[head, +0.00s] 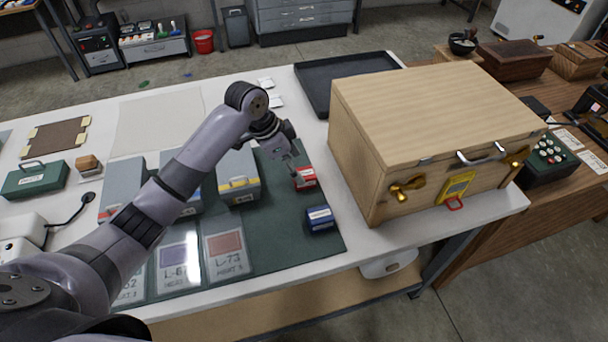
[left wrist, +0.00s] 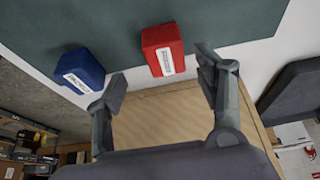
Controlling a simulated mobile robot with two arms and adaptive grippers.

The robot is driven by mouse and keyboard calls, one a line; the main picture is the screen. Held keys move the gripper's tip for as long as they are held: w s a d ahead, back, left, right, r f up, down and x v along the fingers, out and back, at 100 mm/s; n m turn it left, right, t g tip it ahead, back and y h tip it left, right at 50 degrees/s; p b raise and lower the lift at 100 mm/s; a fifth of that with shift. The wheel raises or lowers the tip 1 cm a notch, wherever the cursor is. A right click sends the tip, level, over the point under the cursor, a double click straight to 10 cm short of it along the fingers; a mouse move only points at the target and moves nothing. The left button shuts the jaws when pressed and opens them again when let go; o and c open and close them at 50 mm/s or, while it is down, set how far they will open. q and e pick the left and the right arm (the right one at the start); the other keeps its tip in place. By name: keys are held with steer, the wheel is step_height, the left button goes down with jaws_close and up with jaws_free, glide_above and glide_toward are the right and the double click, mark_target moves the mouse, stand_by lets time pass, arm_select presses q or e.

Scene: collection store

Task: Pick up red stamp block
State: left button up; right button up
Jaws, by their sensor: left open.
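The red stamp block (head: 305,179) stands on the dark green mat (head: 285,250), left of the wooden case. It has a white label on its side. In the left wrist view the red stamp block (left wrist: 163,49) lies ahead of and between the fingertips, apart from both. My left gripper (head: 293,166) is above and beside the block in the head view. It is open and empty in the left wrist view (left wrist: 160,75). A blue stamp block (head: 320,218) stands on the mat nearer the front; it also shows in the left wrist view (left wrist: 80,70). My right gripper is not seen.
A large wooden case (head: 350,160) with brass latches stands close on the right. A black tray (head: 318,100) lies behind. Grey boxes (head: 238,176) stand left of the gripper. Cards (head: 228,262) lie at the mat's front.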

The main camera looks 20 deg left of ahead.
mark_target(301, 173)
arm_select(q)
steer(key=x, duration=0.1)
steer(key=p+x, duration=0.1)
steer(key=x, duration=0.3)
steer(key=shift+w+f+p, duration=0.1)
steer(key=shift+w+p, duration=0.2)
steer(key=shift+p, duration=0.05)
steer(key=shift+w+f, duration=0.1)
steer(key=shift+f, duration=0.3)
steer(key=c, duration=1.3)
steer(key=shift+r, duration=0.15)
step_height(301, 173, up, 20)
steer(key=b, duration=0.3)
